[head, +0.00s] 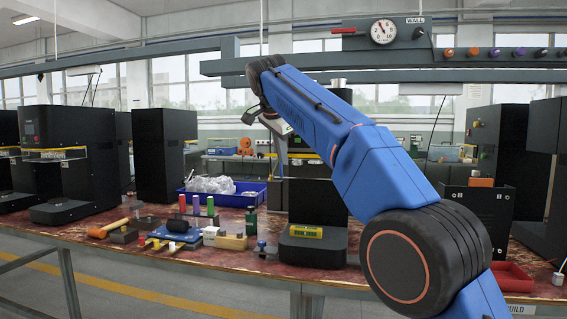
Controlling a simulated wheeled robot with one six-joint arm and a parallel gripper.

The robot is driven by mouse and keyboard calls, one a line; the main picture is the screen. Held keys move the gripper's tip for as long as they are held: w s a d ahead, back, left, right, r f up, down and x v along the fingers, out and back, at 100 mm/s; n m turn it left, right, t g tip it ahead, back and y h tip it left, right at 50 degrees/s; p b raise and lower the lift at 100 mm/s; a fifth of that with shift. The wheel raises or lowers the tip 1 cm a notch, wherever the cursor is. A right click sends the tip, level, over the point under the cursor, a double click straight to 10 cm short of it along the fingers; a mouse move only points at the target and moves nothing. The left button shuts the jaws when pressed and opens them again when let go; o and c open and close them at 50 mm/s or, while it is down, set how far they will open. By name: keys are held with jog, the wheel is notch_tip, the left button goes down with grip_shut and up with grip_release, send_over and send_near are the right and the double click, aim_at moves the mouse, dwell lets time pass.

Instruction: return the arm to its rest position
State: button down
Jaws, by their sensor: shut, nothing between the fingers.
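My blue arm rises from the lower right and reaches up and to the left over the bench. Its black wrist is high at the upper left of the arm. My gripper (280,160) hangs below the wrist as a narrow dark shape, small and hard to make out against the background. It looks shut, and I see nothing held in it. It is above the bench top and apart from the things there.
Tall black machines (167,155) stand behind. A beam with a gauge (383,31) runs overhead.

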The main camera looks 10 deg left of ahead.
jog(key=v, duration=0.5)
jog(key=s+d+f+n, duration=0.1)
jog(key=d+n, duration=0.1)
jog(key=d, duration=0.7)
jog(key=s+d+f+n, duration=0.1)
jog(key=s+d, duration=0.1)
jog(key=d, duration=0.7)
jog(key=s+d+f+n+g, duration=0.1)
jog(key=s+d+f, duration=0.35)
jog(key=d, duration=0.35)
jog(key=s+d+f+n, duration=0.2)
jog(key=s+d+f, duration=0.25)
jog(key=d, duration=0.25)
jog(key=s+d+f+n, duration=0.1)
jog(key=s+d+f, duration=0.3)
jog(key=s+f, duration=0.6)
jog(key=s+d+f+n+g, duration=0.1)
jog(key=s+d+f, duration=0.4)
jog(key=s+f, duration=0.4)
jog(key=s+d+f+n, duration=0.1)
jog(key=s+d+f, duration=0.4)
jog(key=s+f, duration=0.5)
notch_tip(320, 180, down, 4)
jog(key=shift+s+f, duration=0.2)
jog(key=shift+s, duration=0.1)
